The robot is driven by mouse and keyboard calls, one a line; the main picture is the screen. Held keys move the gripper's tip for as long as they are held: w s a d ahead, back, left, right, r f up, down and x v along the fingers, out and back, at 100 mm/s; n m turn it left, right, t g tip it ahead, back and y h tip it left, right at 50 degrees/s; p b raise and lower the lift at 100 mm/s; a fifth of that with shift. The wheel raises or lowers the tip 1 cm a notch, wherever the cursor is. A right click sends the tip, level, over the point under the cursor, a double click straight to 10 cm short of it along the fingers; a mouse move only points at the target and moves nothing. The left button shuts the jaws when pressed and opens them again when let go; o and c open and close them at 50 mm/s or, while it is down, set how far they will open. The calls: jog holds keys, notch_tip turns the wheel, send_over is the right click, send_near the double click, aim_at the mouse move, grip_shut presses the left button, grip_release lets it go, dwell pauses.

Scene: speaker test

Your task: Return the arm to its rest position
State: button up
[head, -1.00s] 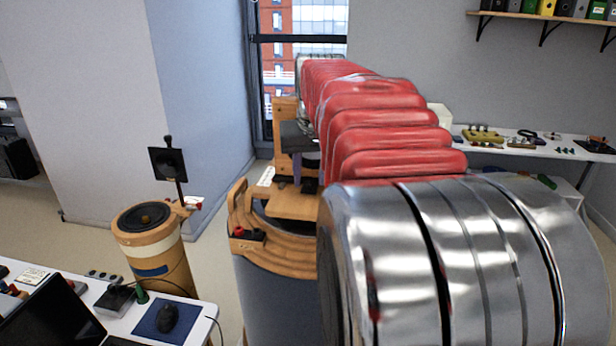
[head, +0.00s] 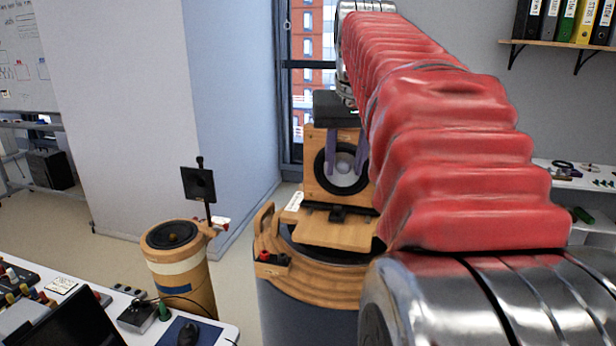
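My arm shows as a red ribbed sleeve with silver joints, filling the right half of the head view. It extends up and away from me, raised and not folded. My gripper (head: 347,173) hangs from a black body, with two purple-grey fingers pointing down. The fingers are apart, with nothing seen held between them. Behind them is a round speaker (head: 345,184) in a wooden upright panel (head: 313,188). I cannot tell how far the fingers are from the speaker. My arm hides part of the panel's right side.
The panel stands on a round wooden-topped pedestal (head: 300,278). A smaller wooden cylinder (head: 180,268) with a black top stands to its left. A white desk (head: 215,330) with a laptop (head: 72,322) is at lower left. A white table (head: 590,180) and a binder shelf (head: 560,44) are at right.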

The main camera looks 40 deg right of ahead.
jog(key=shift+s+a+r, duration=0.15)
jog(key=shift+s+r, duration=0.05)
jog(key=shift+r, duration=0.3)
jog(key=a+f+n, duration=0.1)
jog(key=a+f, duration=0.7)
jog(key=f, duration=0.5)
jog(key=s+a+f+n+y, duration=0.1)
jog(key=s+a+f+n, duration=0.1)
jog(key=a, duration=0.4)
jog(key=s+a+f+n+t, duration=0.1)
jog(key=s+a+f+n, duration=0.1)
jog(key=s+a+f, duration=0.2)
jog(key=s+a+f+n+t+y, duration=0.1)
jog(key=s+a+f, duration=0.2)
jog(key=a+f, duration=0.3)
jog(key=a, duration=0.4)
jog(key=shift+s+f+n+y, duration=0.15)
jog(key=shift+s+n+y, duration=0.15)
jog(key=shift+s+n, duration=0.1)
